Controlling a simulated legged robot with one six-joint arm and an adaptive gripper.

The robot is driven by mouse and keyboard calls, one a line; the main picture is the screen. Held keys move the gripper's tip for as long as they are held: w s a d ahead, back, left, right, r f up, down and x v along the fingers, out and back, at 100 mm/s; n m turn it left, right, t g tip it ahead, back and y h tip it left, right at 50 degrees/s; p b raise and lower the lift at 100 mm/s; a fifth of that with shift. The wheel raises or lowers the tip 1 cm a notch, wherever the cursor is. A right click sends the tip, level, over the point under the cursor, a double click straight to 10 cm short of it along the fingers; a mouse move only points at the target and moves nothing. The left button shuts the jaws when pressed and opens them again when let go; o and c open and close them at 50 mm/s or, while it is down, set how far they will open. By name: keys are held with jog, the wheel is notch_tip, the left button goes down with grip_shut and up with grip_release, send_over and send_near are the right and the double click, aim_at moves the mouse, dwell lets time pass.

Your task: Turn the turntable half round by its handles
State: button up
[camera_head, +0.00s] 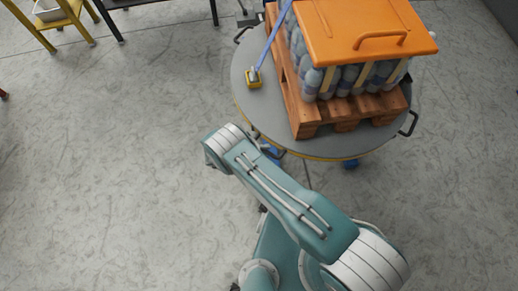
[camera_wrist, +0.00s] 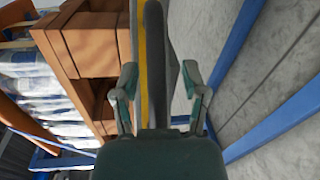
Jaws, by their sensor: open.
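The round grey turntable (camera_head: 245,100) has a yellow edge and stands at the top right of the head view. One black handle (camera_head: 409,124) sticks out from its right rim and another handle (camera_head: 241,35) from its upper left rim. In the wrist view my gripper (camera_wrist: 160,76) is open, with one finger on each side of the turntable's yellow rim (camera_wrist: 141,45) and a dark curved bar (camera_wrist: 155,45) beside it. I cannot tell whether that bar is a handle, or whether the fingers touch it. My gripper is hidden in the head view.
A wooden pallet (camera_head: 305,120) on the turntable carries wrapped bottles (camera_head: 312,78) under an orange lid (camera_head: 365,25). Blue frame bars (camera_wrist: 285,115) run beside my gripper.

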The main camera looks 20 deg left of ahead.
jog(key=v, duration=1.2)
